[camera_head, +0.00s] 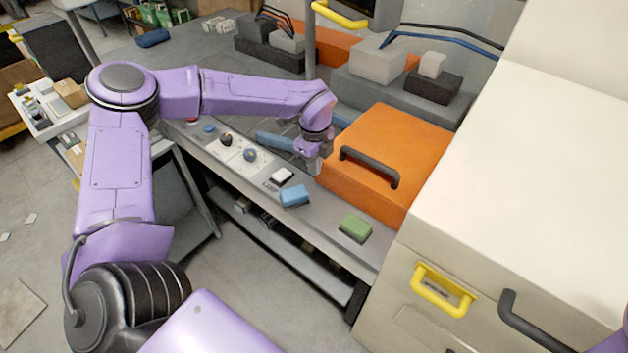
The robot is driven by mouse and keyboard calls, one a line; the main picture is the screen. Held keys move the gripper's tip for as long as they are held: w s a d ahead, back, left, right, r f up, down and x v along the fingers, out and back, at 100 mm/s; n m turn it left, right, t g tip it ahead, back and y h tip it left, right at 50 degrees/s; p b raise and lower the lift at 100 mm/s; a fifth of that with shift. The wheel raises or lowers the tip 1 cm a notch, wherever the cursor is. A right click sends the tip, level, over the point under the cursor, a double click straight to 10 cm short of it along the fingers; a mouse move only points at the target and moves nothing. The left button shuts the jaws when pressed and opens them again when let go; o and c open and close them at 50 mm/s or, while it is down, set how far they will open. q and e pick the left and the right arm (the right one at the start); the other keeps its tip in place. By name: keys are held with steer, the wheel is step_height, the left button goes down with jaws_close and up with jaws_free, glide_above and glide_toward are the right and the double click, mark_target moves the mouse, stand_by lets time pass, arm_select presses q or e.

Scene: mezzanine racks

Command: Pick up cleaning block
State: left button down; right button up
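A green block (355,228) lies on the grey ledge of the workbench, in front of the orange box. A blue block (294,195) lies on the same ledge to its left. I cannot tell which of them is the cleaning block. My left gripper (313,163) hangs over the bench beside the orange box's left side, behind the blue block and apart from both blocks. Its fingers are small and partly hidden, so I cannot tell if they are open. My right gripper is not in view.
The orange box (390,150) with a dark handle stands right of my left gripper. A large cream cabinet (540,150) stands at the right. A control panel with knobs (238,150) and a white block (281,176) are on the ledge to the left. Open floor lies left of the bench.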

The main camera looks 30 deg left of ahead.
arm_select(q)
steer(key=r, duration=0.3)
steer(key=shift+w+a+r, duration=0.1)
steer(key=shift+w+r, duration=0.05)
steer(key=shift+w, duration=0.05)
steer(key=shift+c, duration=1.9)
jaws_free()
